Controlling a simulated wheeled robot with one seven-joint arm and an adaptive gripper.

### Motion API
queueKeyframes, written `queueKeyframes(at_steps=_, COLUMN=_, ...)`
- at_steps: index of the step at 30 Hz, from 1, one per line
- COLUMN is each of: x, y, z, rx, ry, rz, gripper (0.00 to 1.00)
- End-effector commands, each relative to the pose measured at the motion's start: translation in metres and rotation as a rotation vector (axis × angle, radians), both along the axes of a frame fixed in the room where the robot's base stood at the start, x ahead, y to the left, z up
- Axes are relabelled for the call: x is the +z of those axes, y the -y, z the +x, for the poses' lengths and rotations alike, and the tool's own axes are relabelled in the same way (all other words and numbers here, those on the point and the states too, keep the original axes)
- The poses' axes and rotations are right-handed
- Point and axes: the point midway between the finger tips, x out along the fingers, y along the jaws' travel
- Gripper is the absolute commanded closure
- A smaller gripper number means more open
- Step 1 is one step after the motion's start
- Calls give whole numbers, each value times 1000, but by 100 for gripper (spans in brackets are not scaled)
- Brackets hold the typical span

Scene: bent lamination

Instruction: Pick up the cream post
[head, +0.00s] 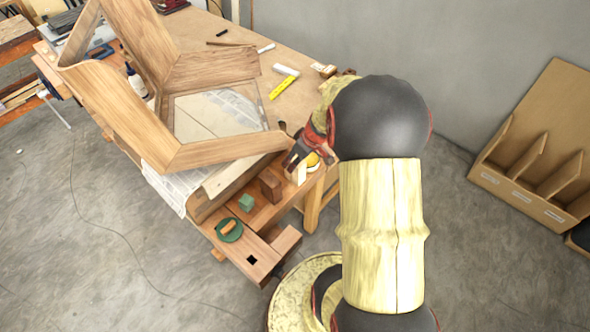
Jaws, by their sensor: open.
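The cream post (301,174) is a small pale upright piece near the right edge of the wooden workbench (262,218), in the head view. My gripper (308,161) is right above and around its upper part, with dark fingers pointing down toward the bench. The jaws are open. The fingers hide part of the post, and I cannot tell whether they touch it. A round yellow thing (313,160) shows just beside the post, partly hidden by a finger.
A brown block (270,187), a green cube (246,202) and a green disc (220,233) with an orange-brown piece stand left of the post. A large bent wooden frame (215,153) rises behind. A yellow strip (283,88) and white cylinder (286,70) lie farther back.

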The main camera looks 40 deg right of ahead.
Motion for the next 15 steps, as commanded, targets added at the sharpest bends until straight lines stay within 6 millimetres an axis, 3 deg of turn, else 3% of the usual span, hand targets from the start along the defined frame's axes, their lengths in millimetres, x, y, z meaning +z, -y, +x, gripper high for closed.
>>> queueKeyframes(at_steps=10, x=-41, y=-2, z=15, rx=2, ry=-2, rz=2, gripper=59)
queueKeyframes(at_steps=15, x=-46, y=-1, z=19, rx=0, ry=0, rz=0, gripper=59)
